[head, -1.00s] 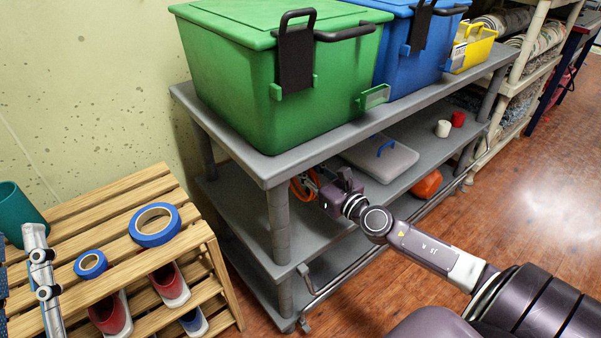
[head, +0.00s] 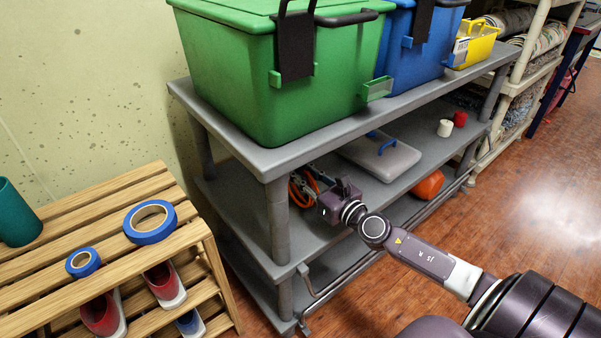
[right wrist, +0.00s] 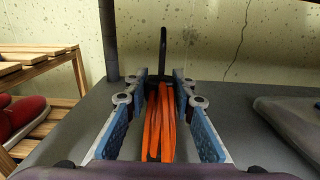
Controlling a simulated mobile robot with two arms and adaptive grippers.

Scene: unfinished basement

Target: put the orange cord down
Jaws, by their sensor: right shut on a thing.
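The orange cord (right wrist: 160,125) is a looped bundle with a black part at its far end. In the right wrist view it lies between the two blue-padded fingers of my right gripper (right wrist: 160,82), which is shut on it. In the head view my right gripper (head: 310,186) reaches in over the cart's middle shelf (head: 232,200), and the orange cord (head: 294,192) shows just behind the front corner post. I cannot tell whether the cord touches the shelf. My left gripper is out of view.
A grey lidded case (head: 383,158), a white cup (head: 444,128) and a red cup (head: 459,118) stand farther along the shelf. A green bin (head: 240,90) and a blue bin (head: 415,65) fill the top. A slatted rack (head: 100,222) stands left.

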